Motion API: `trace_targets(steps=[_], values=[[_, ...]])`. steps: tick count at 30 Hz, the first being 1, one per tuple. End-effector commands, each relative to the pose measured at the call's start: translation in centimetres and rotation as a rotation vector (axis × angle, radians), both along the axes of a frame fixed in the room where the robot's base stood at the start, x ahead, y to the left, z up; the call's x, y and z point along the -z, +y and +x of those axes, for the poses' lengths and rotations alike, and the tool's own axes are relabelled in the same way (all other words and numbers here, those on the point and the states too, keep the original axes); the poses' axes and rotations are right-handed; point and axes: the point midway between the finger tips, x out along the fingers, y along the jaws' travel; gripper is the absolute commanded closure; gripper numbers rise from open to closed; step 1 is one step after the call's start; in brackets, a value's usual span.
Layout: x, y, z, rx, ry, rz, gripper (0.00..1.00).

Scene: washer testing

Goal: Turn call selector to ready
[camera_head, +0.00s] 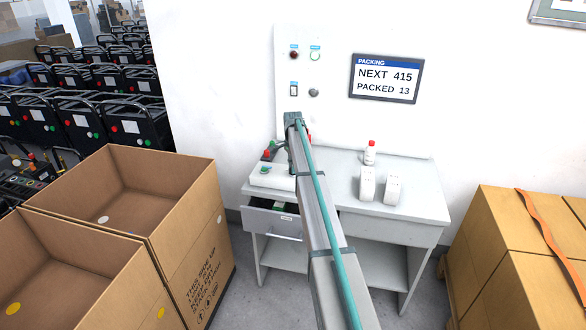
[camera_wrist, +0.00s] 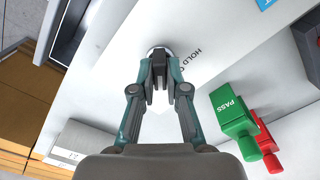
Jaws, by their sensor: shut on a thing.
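My gripper (camera_wrist: 160,62) is shut on a round silver knob (camera_wrist: 159,49), which looks like the call selector, on a white surface in the wrist view. Printed text starting with "HOLD" shows beside the knob, partly hidden. My fingers cover much of the knob, so I cannot tell which way it points. In the head view my gripper (camera_head: 293,118) is at the lower left of the white wall panel (camera_head: 303,73), and my arm hides the knob there.
A green PASS stamp (camera_wrist: 233,116) and a red stamp (camera_wrist: 264,140) stand right of my gripper in the wrist view. The grey desk (camera_head: 410,220) has an open drawer (camera_head: 272,219). Cardboard boxes (camera_head: 190,235) stand left; a wall display (camera_head: 386,79) hangs right.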

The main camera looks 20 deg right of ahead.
Motion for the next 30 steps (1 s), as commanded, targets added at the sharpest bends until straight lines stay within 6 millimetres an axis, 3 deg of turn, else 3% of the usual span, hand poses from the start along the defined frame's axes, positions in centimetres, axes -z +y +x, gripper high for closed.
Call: trace_targets(steps=[7, 8, 12, 23, 30], values=[[0.0, 0.0, 0.0, 0.002, 0.0, 0.0, 1.0], [0.0, 0.0, 0.0, 0.002, 0.0, 0.0, 0.85], [0.0, 0.0, 0.0, 0.001, 0.0, 0.0, 0.62], [-0.2, 0.0, 0.0, 0.0, -0.001, 0.0, 0.61], [-3.0, 0.0, 0.1, 0.0, -0.003, -0.001, 0.61]])
